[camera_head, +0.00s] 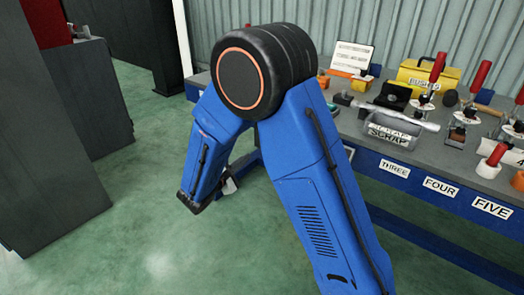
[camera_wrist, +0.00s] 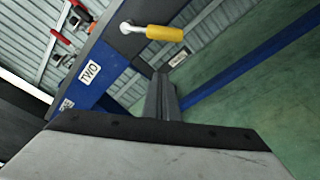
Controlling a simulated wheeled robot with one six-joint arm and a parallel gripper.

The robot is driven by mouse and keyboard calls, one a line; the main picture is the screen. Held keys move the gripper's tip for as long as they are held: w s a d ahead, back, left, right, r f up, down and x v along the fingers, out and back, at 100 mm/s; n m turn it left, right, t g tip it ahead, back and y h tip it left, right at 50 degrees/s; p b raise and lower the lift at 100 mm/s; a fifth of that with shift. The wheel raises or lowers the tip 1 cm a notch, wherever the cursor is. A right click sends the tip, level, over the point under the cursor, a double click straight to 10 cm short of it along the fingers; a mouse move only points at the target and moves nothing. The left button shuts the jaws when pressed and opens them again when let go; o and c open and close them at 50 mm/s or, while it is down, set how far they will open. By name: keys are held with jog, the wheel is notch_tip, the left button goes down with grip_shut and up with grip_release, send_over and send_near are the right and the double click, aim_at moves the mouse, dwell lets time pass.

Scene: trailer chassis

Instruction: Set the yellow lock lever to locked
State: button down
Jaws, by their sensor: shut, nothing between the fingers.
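The yellow lock lever (camera_wrist: 165,33) shows in the wrist view, above the middle. Its yellow grip points right from a pale metal end on the left, beside the blue bench frame. My gripper (camera_wrist: 161,76) is in the wrist view, its fingers together and empty. In the picture its tips lie below the lever's grip, with a gap between them; I see no contact. In the head view my blue arm covers the left end of the bench, and I cannot make out the lever there.
The grey-topped bench (camera_head: 468,170) carries a scrap bin (camera_head: 391,130), a yellow box (camera_head: 427,75) and several red-handled clamps. Its blue front has number labels; the TWO label (camera_wrist: 90,73) shows in the wrist view. Dark cabinets (camera_head: 45,130) stand left. Green floor between is clear.

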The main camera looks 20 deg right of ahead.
jog(key=w+d+r, duration=0.1)
jog(key=w+d, duration=0.2)
jog(key=d, duration=0.5)
jog(key=shift+w+d+r, duration=0.15)
jog(key=shift+w+d, duration=0.05)
jog(key=shift+w, duration=0.2)
jog(key=shift+s+d+r+n, duration=0.1)
jog(key=shift+s+d+n, duration=0.1)
jog(key=shift+n, duration=0.1)
dwell(0.3)
jog(key=s+d+r+n+g, duration=0.2)
jog(key=s+r+n, duration=0.1)
jog(key=r+n, duration=0.2)
jog(key=shift+s+d+n+h, duration=0.3)
jog(key=shift+n+h, duration=0.1)
jog(key=shift+n, duration=0.8)
jog(key=shift+r, duration=0.1)
